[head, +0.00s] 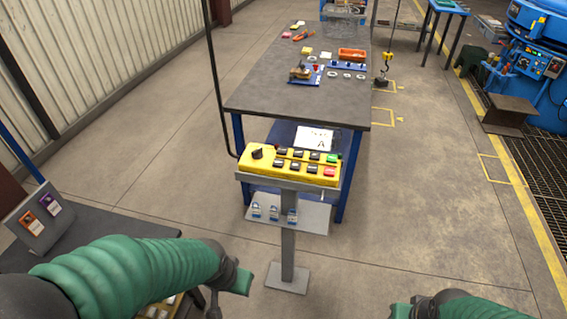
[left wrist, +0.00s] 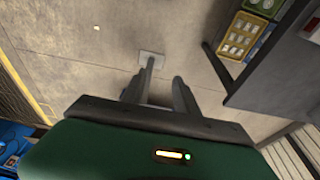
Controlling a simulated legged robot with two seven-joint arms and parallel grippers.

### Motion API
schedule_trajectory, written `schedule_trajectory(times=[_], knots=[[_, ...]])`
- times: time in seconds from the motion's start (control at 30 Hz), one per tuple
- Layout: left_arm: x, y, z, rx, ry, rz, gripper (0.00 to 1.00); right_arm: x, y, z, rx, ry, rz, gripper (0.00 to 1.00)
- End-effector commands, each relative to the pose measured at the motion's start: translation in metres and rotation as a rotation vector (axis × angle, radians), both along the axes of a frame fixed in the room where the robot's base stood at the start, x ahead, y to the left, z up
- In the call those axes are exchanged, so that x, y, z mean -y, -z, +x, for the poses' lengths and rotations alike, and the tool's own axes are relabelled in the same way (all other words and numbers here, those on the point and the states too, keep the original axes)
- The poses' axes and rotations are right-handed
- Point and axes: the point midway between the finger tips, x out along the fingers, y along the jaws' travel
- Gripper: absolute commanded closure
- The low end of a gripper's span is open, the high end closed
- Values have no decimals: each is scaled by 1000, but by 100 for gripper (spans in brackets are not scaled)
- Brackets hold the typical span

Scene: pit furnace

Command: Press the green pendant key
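The yellow pendant (head: 262,168) lies on a grey stand in the middle of the head view, with a dark knob at its left end and two rows of mostly dark keys. The green key (head: 333,158) is at the right end of its far row, behind the red key (head: 329,171). My left gripper (head: 243,282) is low, left of the stand's post and well below the pendant. In the left wrist view its two dark fingers (left wrist: 165,80) are apart with nothing held. Part of my right gripper (head: 400,311) shows at the bottom edge; its fingers are hidden.
A long grey worktable (head: 298,98) with small parts and an orange tray (head: 352,55) stands behind the pendant. A dark cable (head: 216,80) hangs at its left. A dark table (head: 110,222) is at the left. Floor right of the stand is clear.

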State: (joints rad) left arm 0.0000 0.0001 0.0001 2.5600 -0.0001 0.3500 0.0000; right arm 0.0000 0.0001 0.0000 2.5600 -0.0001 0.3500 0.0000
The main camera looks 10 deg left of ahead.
Motion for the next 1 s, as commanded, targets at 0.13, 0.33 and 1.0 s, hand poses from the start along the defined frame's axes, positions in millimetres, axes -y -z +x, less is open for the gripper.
schedule_trajectory(times=[0.13, 0.33, 1.0], knots=[[0, 0, 0, 0, 0, 0, 66, 0, 0, 0, 0, 0, 0, 64], [0, 0, 0, 0, 0, 0, 92, 0, 0, 0, 0, 0, 0, 64], [0, 0, 0, 0, 0, 0, 100, 0, 0, 0, 0, 0, 0, 64]])
